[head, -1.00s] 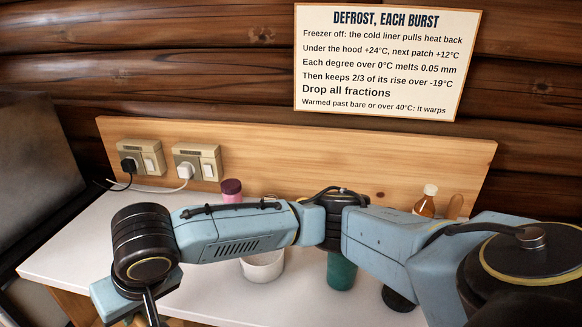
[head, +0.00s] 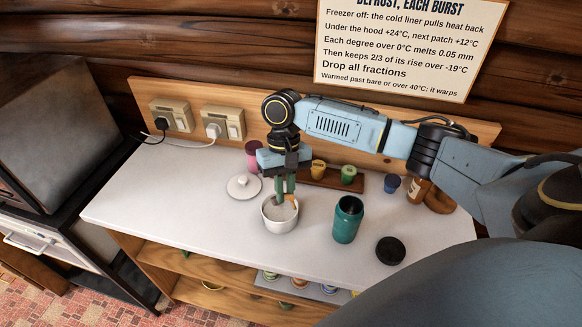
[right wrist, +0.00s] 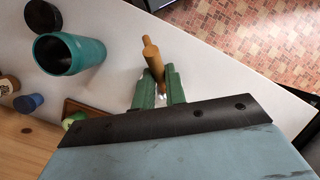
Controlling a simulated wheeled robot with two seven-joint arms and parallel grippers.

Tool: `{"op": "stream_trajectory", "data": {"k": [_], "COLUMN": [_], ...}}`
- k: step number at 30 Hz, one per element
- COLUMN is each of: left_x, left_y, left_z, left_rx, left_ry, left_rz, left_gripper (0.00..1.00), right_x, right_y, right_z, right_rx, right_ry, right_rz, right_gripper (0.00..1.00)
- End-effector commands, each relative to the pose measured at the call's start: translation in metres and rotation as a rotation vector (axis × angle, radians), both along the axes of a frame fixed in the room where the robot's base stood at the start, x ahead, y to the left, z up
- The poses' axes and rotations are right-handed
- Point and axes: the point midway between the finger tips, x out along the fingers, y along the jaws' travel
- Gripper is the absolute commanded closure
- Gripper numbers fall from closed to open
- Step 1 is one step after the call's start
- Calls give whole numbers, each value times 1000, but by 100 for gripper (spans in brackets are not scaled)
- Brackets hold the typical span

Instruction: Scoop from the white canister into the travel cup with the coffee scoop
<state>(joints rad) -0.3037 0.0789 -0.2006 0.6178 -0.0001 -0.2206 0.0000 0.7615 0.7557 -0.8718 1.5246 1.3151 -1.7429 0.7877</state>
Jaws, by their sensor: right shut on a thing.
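The white canister (head: 268,222) stands open on the counter with pale contents. My right gripper (head: 285,192) points down over it, shut on the coffee scoop (head: 291,200). The scoop's wooden handle (right wrist: 151,55) shows between the green fingers (right wrist: 159,88) in the right wrist view. Its bowl is mostly hidden, so I cannot tell whether it holds anything. The teal travel cup (head: 346,225) stands upright and open to the right of the canister; it also shows in the right wrist view (right wrist: 85,53). My left gripper is out of view.
A white lid (head: 243,187) lies behind the canister, and a black lid (head: 390,251) lies right of the cup. Small pots (head: 348,174) sit on a wooden tray behind.

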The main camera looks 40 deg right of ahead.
Motion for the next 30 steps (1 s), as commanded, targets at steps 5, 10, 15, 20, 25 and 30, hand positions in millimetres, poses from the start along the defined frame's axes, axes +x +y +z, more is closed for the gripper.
{"op": "stream_trajectory", "data": {"k": [5,10,15,20,25,30], "left_x": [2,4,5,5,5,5], "left_y": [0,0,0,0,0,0], "left_z": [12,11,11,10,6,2], "left_rx": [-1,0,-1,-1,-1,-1], "left_ry": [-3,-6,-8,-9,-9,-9], "left_rz": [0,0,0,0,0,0], "left_gripper": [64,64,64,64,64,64], "right_x": [-4,-5,-5,-7,-6,-7], "right_y": [-13,-14,-13,-13,-13,-13], "right_z": [8,6,7,5,-10,-28], "right_rx": [4,3,3,4,3,4], "right_ry": [45,48,46,43,42,44], "right_rz": [-17,-17,-17,-18,-20,-20], "right_gripper": [100,100,100,100,100,100]}}
